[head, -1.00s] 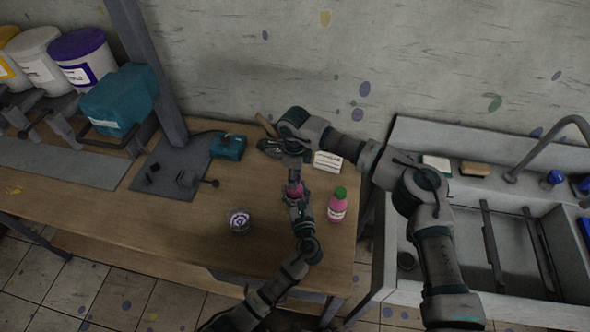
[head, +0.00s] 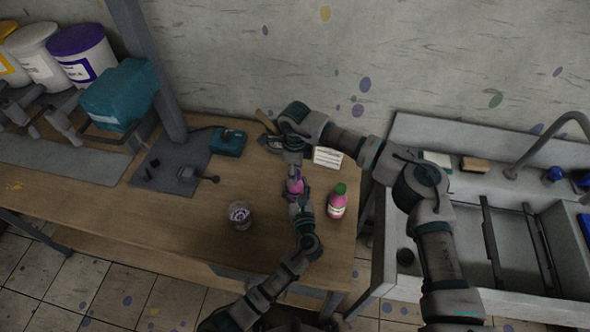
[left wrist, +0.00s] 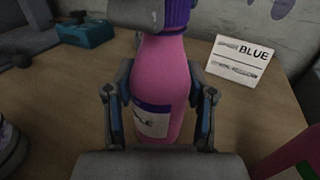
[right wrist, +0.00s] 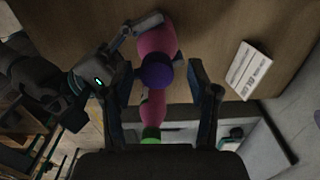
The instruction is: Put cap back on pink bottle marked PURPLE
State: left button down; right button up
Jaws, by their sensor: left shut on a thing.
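My left gripper (left wrist: 160,93) is shut on the pink bottle (left wrist: 160,75), which stands upright between its fingers. The bottle's label is only partly readable. A purple cap (left wrist: 181,14) sits at the top of the bottle in the left wrist view. The cap (right wrist: 156,75) also shows from above in the right wrist view, over the bottle neck. My right gripper (right wrist: 157,78) is above the bottle with its fingers on both sides of the cap, and gaps show between fingers and cap. In the head view the bottle (head: 294,186) is partly hidden by both grippers.
A second pink bottle with a green cap (head: 337,203) stands close on the right. A card reading BLUE (left wrist: 240,58) stands behind. A clear jar (head: 240,216) is to the left. A sink (head: 470,240) lies right of the table. The table's left middle is mostly free.

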notch_tip(320, 180, up, 12)
dwell(0.7)
jog(key=shift+w, duration=0.1)
pick_arm(q)
jog(key=shift+c, duration=1.5)
grip_release()
jog(key=shift+s, duration=0.1)
jog(key=v, duration=1.1)
jog(key=shift+s+d, duration=0.1)
jog(key=shift+s, duration=0.25)
